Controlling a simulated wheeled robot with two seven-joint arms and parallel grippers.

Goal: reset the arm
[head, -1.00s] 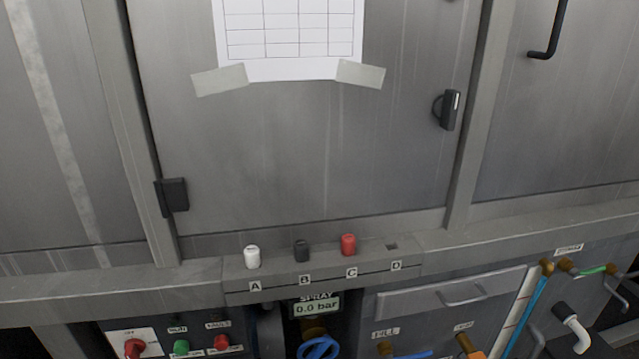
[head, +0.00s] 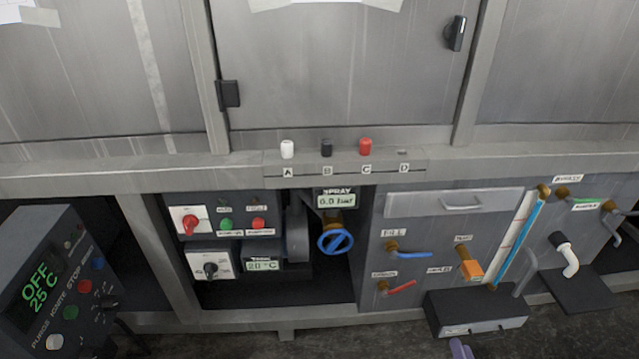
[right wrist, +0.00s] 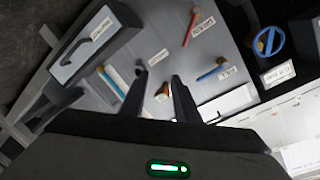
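My right gripper (right wrist: 159,78) shows in the right wrist view with its two dark fingers apart and nothing between them. Beyond the fingers is the machine's lower panel with its labelled valves; the blue valve wheel (right wrist: 269,41) is at the upper right there. A small lavender piece at the bottom edge of the head view is too cut off to tell what it is. My left gripper is in neither view.
In the head view, the grey machine has a ledge with white (head: 287,149), black (head: 327,148) and red (head: 365,147) caps at A, B and C. A blue valve wheel (head: 335,241) sits below. A control box (head: 45,285) stands left; a dark drawer box (head: 478,314) juts out low.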

